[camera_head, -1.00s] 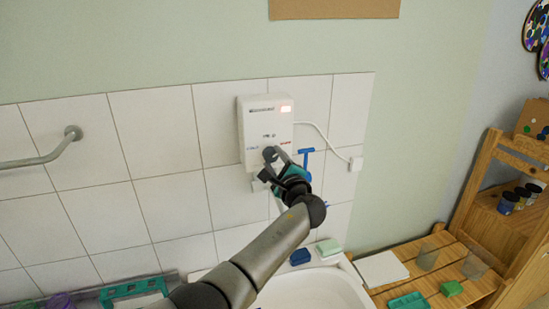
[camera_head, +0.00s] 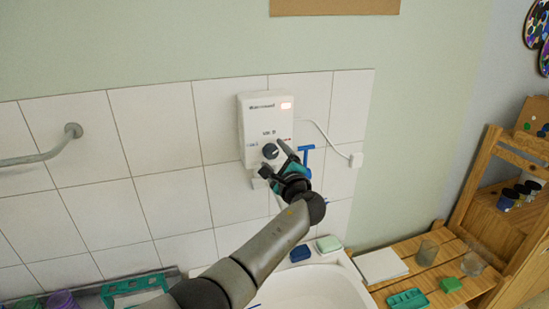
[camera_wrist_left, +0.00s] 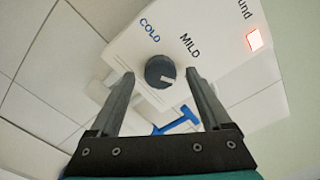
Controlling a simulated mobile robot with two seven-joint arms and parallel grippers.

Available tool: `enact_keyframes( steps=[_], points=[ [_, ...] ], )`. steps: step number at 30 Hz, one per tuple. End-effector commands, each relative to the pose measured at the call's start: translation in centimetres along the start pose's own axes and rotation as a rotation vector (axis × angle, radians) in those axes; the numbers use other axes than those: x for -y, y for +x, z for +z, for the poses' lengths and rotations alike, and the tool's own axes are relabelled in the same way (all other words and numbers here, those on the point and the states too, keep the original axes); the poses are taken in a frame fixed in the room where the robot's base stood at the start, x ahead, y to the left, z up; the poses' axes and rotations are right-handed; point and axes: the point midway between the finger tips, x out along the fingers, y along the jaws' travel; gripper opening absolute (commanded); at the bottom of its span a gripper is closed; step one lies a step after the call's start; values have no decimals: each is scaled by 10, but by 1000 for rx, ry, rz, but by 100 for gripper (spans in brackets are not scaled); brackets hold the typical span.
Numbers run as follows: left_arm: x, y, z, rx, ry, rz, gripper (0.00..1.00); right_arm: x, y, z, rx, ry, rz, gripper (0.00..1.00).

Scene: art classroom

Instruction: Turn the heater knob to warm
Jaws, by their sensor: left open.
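The white heater box (camera_head: 258,112) hangs on the tiled wall with a small lit red display. Its dark round knob (camera_head: 270,151) is low on the front and also shows in the left wrist view (camera_wrist_left: 160,72). There, the knob's pale mark points right, away from the COLD (camera_wrist_left: 150,30) and MILD (camera_wrist_left: 190,45) labels, toward my right-hand finger. My left gripper (camera_head: 275,162) is open and empty, just below and right of the knob. In the wrist view, its fingers stand apart, with the knob seen beyond the gap. My right gripper is not in view.
A blue tap handle (camera_head: 307,158) is close to the right of my left gripper. A white cable runs from the heater to a wall socket (camera_head: 356,160). A sink (camera_head: 335,278) is below; a wooden shelf (camera_head: 425,262) stands to the right. A grey wall rail (camera_head: 35,158) is at left.

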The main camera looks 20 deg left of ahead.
Motion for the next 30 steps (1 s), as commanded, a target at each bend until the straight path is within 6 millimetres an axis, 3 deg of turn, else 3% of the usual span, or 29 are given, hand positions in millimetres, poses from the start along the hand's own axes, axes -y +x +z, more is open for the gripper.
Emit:
enact_keyframes(
  steps=[5,11,30],
  points=[
    [0,-3,0,0,-1,-1,82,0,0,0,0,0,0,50],
    [0,-20,-1,-2,-2,-1,82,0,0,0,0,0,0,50],
    [-1,-121,-2,-3,-3,0,82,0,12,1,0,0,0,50]
  ],
)
